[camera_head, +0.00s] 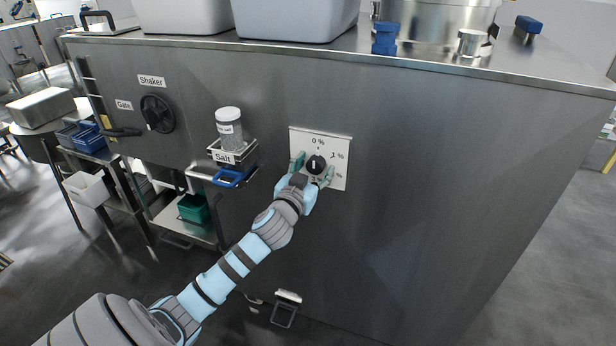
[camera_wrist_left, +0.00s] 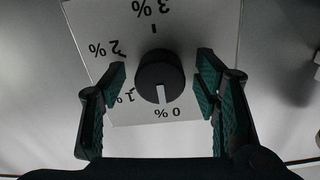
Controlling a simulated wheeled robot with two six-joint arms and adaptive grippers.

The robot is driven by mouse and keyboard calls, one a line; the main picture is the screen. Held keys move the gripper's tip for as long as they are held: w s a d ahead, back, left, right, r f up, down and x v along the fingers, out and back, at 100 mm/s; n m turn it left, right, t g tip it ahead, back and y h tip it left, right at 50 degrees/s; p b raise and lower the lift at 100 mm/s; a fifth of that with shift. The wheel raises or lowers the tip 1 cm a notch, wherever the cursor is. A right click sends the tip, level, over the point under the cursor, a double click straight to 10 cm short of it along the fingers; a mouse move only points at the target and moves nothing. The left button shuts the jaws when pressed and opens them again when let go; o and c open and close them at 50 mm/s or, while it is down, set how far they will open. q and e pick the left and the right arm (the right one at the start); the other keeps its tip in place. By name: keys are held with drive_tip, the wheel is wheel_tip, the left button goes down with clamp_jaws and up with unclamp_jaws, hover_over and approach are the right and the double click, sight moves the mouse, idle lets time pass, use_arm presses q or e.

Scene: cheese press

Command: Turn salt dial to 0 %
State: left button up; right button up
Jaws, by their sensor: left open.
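The salt dial is a black round knob (camera_head: 317,164) on a white plate (camera_head: 339,142) on the grey cabinet's front. In the left wrist view, the knob (camera_wrist_left: 158,72) has a white pointer mark directed down at the printed 0 % label (camera_wrist_left: 167,113). The 1 %, 2 % and 3 % labels also show there. My left gripper (camera_head: 312,168) is open at the dial. In the wrist view its green-padded fingers (camera_wrist_left: 162,78) stand on either side of the knob, with visible gaps. My right gripper is not in view.
Left of the dial, a salt jar (camera_head: 229,128) stands in a holder labelled Salt, above a blue handle (camera_head: 234,176). Farther left is a black shaker wheel (camera_head: 157,113). The cabinet front right of the dial is clear.

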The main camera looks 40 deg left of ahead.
use_arm(q)
drive_tip(key=v, duration=1.1)
